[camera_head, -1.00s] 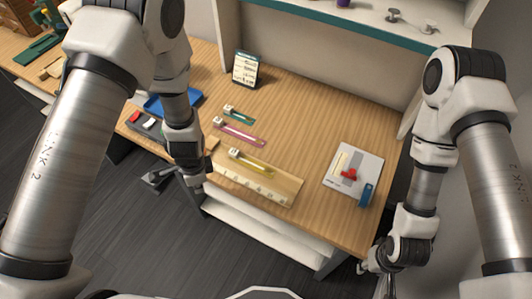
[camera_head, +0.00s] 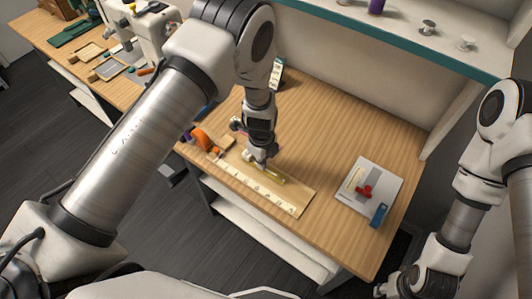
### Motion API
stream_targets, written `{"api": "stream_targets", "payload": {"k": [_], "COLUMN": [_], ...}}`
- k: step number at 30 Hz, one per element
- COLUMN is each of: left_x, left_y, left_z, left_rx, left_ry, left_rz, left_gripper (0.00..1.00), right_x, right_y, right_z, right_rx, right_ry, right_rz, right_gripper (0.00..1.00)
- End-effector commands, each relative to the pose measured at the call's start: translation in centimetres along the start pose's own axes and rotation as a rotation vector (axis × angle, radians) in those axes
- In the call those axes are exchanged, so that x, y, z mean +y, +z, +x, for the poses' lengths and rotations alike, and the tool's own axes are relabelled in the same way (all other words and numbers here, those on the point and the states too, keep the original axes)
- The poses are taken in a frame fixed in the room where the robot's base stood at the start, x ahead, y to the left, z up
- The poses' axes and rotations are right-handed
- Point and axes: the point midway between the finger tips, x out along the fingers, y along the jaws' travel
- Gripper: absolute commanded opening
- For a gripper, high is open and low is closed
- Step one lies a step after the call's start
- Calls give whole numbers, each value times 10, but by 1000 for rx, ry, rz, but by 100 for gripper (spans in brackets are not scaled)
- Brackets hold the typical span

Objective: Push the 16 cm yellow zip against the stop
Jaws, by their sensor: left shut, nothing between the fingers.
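The yellow zip (camera_head: 272,178) lies on a pale wooden board with a ruler strip (camera_head: 262,192) along its front edge. My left gripper (camera_head: 260,163) is shut and empty, pointing down at the left end of the yellow zip. Whether its fingertips touch the zip is too small to tell. The gripper and wrist hide the zip's left end, and I cannot make out the stop clearly. My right gripper (camera_head: 384,290) is low at the bottom right, off the table and partly cut off by the frame edge; its jaws are unclear.
A grey-white plate (camera_head: 385,178) with a red knob (camera_head: 364,191) and a blue piece (camera_head: 379,214) lies at the table's right. An orange item (camera_head: 203,138) is left of the board. A shelf (camera_head: 400,35) overhangs the back. The table centre behind the board is clear.

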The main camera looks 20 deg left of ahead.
Motion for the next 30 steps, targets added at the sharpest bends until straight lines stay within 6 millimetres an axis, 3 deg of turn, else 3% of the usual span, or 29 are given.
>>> {"api": "stream_targets", "payload": {"k": [6, 18, 27, 30], "left_x": [-1, -1, -1, -1], "left_y": [26, 32, 83, 90], "left_z": [-3, -1, 0, -2], "left_rx": [0, -1, 0, -1], "left_ry": [-2, -3, -4, -2], "left_rz": [-3, -2, -5, -2], "left_gripper": [0, 0, 0, 0], "right_x": [0, 0, 0, 0], "right_y": [0, 0, 0, 0], "right_z": [-7, -5, 10, 10], "right_rx": [0, 0, 0, 0], "right_ry": [0, 0, 0, 0], "right_rz": [0, 0, 0, 0], "right_gripper": [40, 40, 40, 40]}}
